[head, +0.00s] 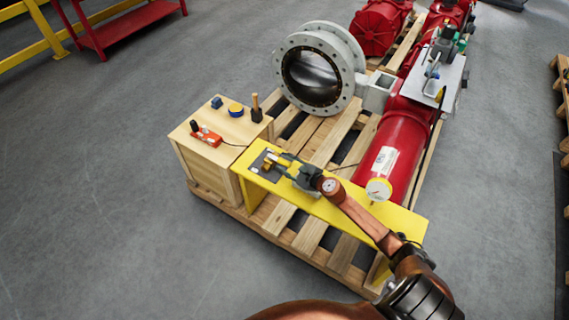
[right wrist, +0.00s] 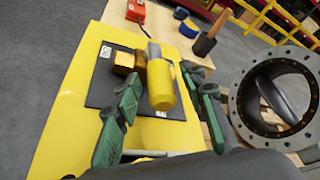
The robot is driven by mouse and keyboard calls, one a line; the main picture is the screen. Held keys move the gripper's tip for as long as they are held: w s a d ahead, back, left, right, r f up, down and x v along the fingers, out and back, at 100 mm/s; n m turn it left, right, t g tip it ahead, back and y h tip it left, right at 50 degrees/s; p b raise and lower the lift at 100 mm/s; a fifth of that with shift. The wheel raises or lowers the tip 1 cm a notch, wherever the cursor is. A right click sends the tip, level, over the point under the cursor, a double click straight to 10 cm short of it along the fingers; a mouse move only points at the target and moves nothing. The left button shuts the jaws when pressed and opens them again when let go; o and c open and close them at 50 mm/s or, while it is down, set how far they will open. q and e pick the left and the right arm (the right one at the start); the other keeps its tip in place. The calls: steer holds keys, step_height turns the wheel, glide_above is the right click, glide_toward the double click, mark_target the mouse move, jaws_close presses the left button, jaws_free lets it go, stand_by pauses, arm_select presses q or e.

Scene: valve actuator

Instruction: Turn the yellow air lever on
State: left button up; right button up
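The yellow air lever (right wrist: 161,84) is a rounded yellow handle on a brassy valve body (right wrist: 126,63), on a dark plate (right wrist: 104,88) fixed to the yellow panel. In the head view the lever (head: 268,161) is small, at the panel's left end beside the wooden box. My right gripper (head: 281,165) reaches it from the right. In the right wrist view its green fingers (right wrist: 162,92) are spread, one on each side of the handle, with gaps showing. Whether the handle lies fully between the fingertips in depth is unclear. My left gripper is not in view.
The wooden box (head: 207,163) left of the panel carries a red-orange device (head: 206,136), a blue-and-yellow roll (head: 236,110) and a mallet (head: 256,110). A large flanged valve (head: 318,75) and red actuator cylinder (head: 397,145) stand behind on the pallet.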

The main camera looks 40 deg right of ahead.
jaws_close()
stand_by(0.4)
